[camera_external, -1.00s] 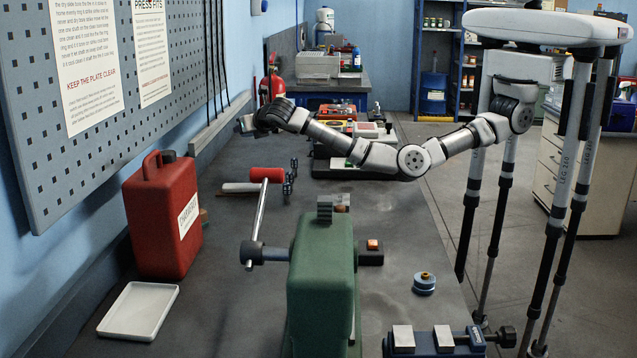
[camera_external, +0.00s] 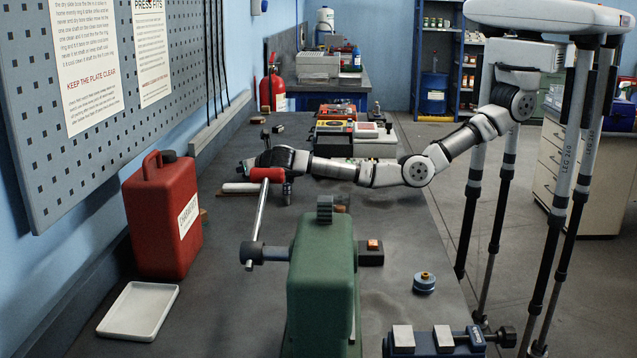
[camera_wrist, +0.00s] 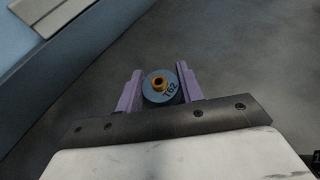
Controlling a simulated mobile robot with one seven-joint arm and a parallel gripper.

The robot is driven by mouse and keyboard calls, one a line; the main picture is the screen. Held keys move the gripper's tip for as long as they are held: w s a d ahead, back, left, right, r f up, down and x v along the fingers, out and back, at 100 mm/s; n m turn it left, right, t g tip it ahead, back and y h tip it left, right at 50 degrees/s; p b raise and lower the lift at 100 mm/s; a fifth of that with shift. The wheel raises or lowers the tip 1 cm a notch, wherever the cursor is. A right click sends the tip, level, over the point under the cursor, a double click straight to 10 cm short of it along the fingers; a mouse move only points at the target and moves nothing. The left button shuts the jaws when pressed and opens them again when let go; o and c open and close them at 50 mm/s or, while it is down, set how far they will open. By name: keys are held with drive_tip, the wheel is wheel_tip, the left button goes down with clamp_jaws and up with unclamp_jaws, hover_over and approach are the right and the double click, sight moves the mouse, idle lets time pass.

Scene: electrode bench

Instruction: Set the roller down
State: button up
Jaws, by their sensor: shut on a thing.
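The roller (camera_wrist: 152,97) is a blue-grey disc marked T62 with an orange-brass hub, seen end-on in the wrist view. My gripper (camera_wrist: 160,88) is shut on it, with one purple finger on each side. In the external view my gripper (camera_external: 262,160) is low over the left part of the bench (camera_external: 215,245), just behind the red press handle, which partly hides it. The held roller cannot be made out there. Whether it touches the bench top, I cannot tell.
A green press (camera_external: 320,280) with a red-ended lever (camera_external: 268,174) stands in front of my gripper. A red can (camera_external: 160,215) and white tray (camera_external: 140,311) are at the left. Another blue roller (camera_external: 424,284) sits at the right.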

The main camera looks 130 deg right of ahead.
drive_tip(key=shift+f, duration=0.2)
drive_tip(key=o, duration=1.1)
drive_tip(key=shift+a+r+p, duration=0.15)
drive_tip(key=shift+r+p, duration=0.15)
drive_tip(key=shift+r, duration=0.15)
drive_tip(key=p+v, duration=0.2)
drive_tip(key=v, duration=0.2)
drive_tip(key=shift+a, duration=0.25)
wheel_tip(320, 180, up, 7)
